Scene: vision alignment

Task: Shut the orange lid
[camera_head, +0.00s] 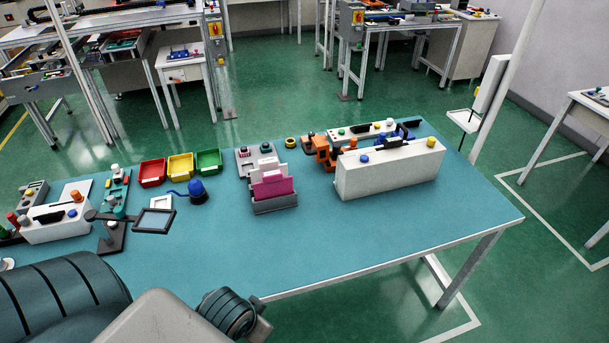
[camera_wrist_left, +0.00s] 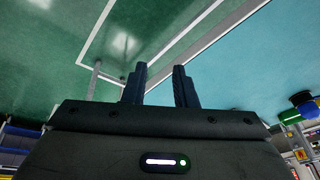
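I cannot clearly make out an orange lid in either view. An orange object (camera_head: 323,152) stands at the back of the teal table, just left of the white box (camera_head: 388,174) in the head view; it is too small to tell whether it has a lid. In the left wrist view, my left gripper (camera_wrist_left: 159,70) has its two dark fingers apart with nothing between them. Green floor and the table's edge show beyond the fingers. My left gripper's fingers do not show in the head view. My right gripper is in neither view.
The teal table (camera_head: 330,235) is bare along its front. Red (camera_head: 152,173), yellow (camera_head: 180,167) and green (camera_head: 208,161) bins stand at the back left. A grey holder (camera_head: 275,203) with pink cards is mid-table. A blue-domed device (camera_head: 198,192) and a framed stand (camera_head: 154,220) are left of it.

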